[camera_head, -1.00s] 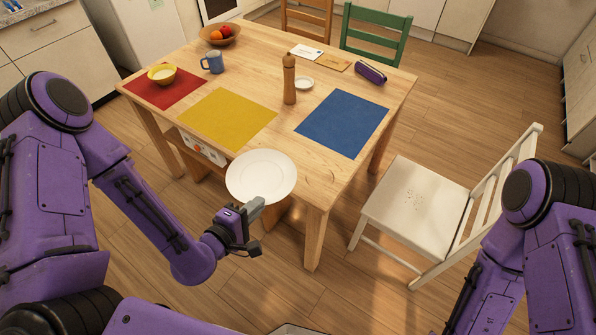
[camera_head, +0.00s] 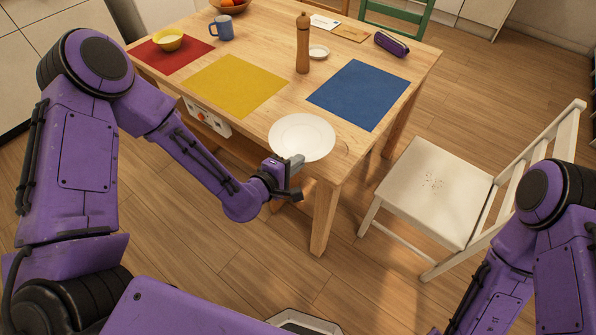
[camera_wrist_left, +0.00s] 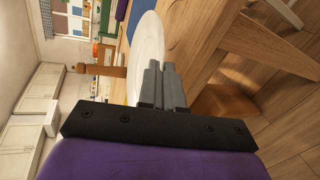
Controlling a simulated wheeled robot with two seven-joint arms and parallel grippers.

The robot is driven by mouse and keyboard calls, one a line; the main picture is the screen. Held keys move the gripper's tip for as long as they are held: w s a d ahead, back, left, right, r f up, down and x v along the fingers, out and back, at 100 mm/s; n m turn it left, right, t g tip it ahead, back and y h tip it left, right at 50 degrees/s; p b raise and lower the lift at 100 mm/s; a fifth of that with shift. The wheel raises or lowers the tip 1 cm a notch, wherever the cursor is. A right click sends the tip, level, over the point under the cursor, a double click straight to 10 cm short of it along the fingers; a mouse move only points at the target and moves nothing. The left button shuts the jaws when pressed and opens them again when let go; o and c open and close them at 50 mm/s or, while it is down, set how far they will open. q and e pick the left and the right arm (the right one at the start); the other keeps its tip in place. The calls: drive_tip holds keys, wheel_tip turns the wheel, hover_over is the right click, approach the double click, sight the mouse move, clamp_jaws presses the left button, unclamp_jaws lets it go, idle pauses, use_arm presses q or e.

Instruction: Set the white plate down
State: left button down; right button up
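The white plate (camera_head: 302,137) is held about level at the front edge of the wooden table in the head view, partly over the tabletop. I cannot tell whether it touches the wood. My left gripper (camera_head: 293,161) is shut on the plate's near rim. In the left wrist view the grey fingers (camera_wrist_left: 160,84) are close together at the edge of the plate (camera_wrist_left: 147,50). My right gripper is out of view; only my right arm shows at the lower right.
The wooden table (camera_head: 270,60) bears a yellow mat (camera_head: 236,86), a blue mat (camera_head: 360,94) and a red mat (camera_head: 190,57) with a yellow bowl (camera_head: 170,42). A pepper mill (camera_head: 303,45) stands beside a small white dish (camera_head: 319,52). A white chair (camera_head: 432,190) stands at the right.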

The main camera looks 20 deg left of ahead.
use_arm(q)
drive_tip(key=f, duration=0.4)
drive_tip(key=shift+w+d, duration=0.2)
drive_tip(key=shift+w, duration=0.2)
drive_tip(key=shift+f, duration=0.1)
drive_tip(key=c, duration=1.3)
unclamp_jaws()
